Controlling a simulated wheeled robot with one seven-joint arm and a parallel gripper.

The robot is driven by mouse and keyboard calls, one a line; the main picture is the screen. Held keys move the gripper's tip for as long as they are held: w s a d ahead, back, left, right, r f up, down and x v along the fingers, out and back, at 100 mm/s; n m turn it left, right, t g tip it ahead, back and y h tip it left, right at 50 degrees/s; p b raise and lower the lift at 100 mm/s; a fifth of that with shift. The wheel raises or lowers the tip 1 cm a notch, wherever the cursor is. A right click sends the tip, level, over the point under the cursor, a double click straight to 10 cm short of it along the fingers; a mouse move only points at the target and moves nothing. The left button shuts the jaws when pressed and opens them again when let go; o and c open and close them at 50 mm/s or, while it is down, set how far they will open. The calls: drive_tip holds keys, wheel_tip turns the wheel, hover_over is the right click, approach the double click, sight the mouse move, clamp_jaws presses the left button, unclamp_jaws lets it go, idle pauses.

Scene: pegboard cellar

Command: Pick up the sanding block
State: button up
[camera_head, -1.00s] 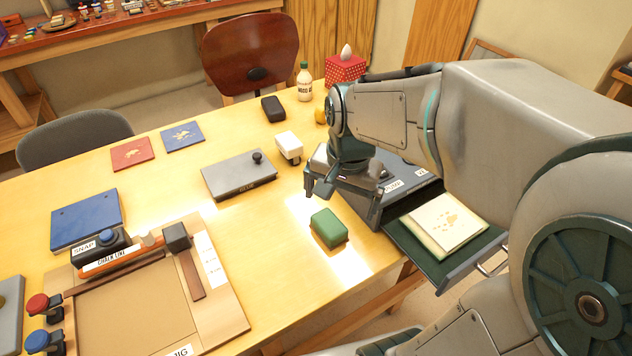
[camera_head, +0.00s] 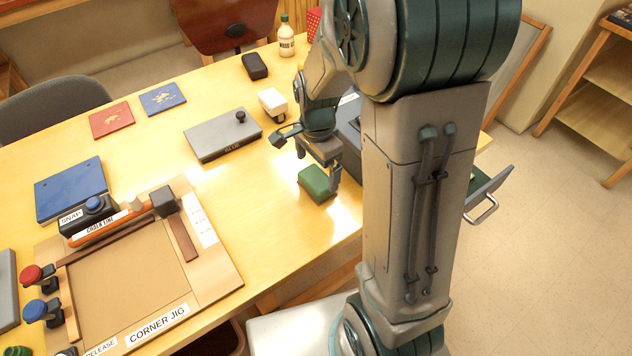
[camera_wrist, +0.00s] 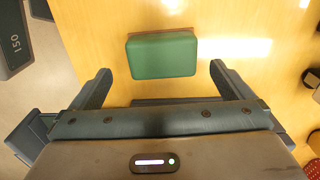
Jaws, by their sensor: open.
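The sanding block appears to be the green block (camera_head: 315,183) with a brown underside, lying flat on the table near its right front edge. In the wrist view the green block (camera_wrist: 161,56) sits centred ahead, between the lines of the two fingers. My gripper (camera_head: 318,168) is open and empty, pointing down just above and behind the block. In the wrist view my gripper (camera_wrist: 160,70) has one finger on either side of the block, with a gap at each side. How far above it the tips are is hard to tell.
A grey box with an open drawer (camera_head: 487,190) stands right of the block, partly hidden by my arm. The table around the block is clear.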

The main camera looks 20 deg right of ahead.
sight(317, 178)
drive_tip(key=shift+w+f, duration=0.15)
drive_tip(key=shift+f, duration=2.5)
drive_tip(key=c, duration=0.9)
